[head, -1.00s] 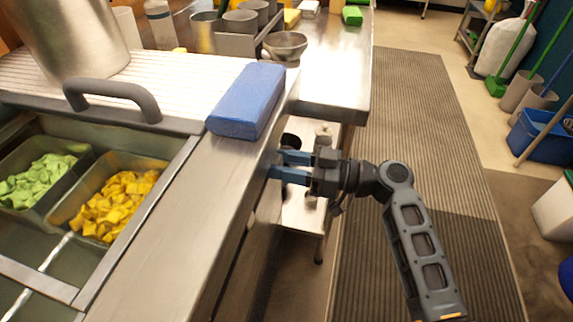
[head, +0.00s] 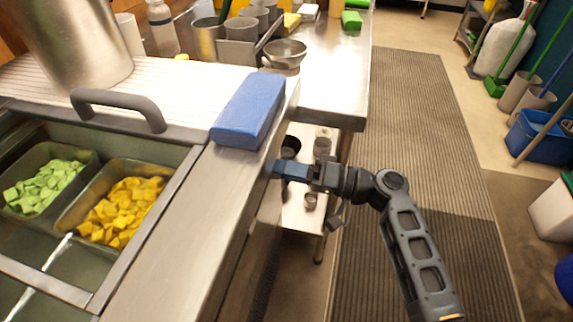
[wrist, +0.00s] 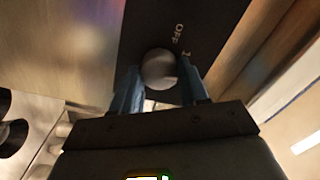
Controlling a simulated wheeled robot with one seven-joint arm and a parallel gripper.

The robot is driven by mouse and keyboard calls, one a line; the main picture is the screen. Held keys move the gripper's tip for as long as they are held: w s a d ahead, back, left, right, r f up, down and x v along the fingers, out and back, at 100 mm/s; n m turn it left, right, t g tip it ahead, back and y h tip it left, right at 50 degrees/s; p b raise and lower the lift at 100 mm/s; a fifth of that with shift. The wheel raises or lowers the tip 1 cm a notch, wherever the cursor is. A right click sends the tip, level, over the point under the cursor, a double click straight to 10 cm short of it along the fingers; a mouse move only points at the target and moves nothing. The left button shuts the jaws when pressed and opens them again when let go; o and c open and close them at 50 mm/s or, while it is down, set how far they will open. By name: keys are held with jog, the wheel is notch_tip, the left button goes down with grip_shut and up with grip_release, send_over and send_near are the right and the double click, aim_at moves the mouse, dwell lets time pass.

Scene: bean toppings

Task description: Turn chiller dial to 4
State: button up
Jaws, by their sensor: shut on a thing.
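The chiller dial (wrist: 159,69) is a round grey knob on a dark plate (wrist: 150,28) in the wrist view. The plate carries the marks "OFF" and "1" to the upper right of the knob; other marks are hidden or out of view. My gripper (wrist: 158,80) has its blue fingers closed on either side of the knob. In the head view my gripper (head: 280,168) reaches in from the right against the steel side of the chiller counter (head: 185,215). There the dial itself is hidden behind the counter's edge.
A blue block (head: 248,110) lies on the counter's edge above my gripper. Pans of green pieces (head: 44,187) and yellow pieces (head: 122,212) sit in the open well at left. A shelf with cups (head: 310,200) is behind my gripper. The striped floor mat (head: 420,130) is clear.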

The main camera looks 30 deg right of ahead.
jog(key=shift+s+f+m+t+h+p, duration=0.1)
jog(key=shift+m+t+h+p, duration=0.1)
jog(key=shift+m+p, duration=3.65)
jog(key=shift+m+t+h+p, duration=0.15)
jog(key=shift+m+p, duration=2)
jog(key=shift+m, duration=3.3)
jog(key=o, duration=1.1)
jog(key=shift+c, duration=0.2)
jog(key=v, duration=0.7)
jog(key=shift+s+d+b, duration=0.25)
jog(key=shift+s+b, duration=0.05)
jog(key=shift+b, duration=0.15)
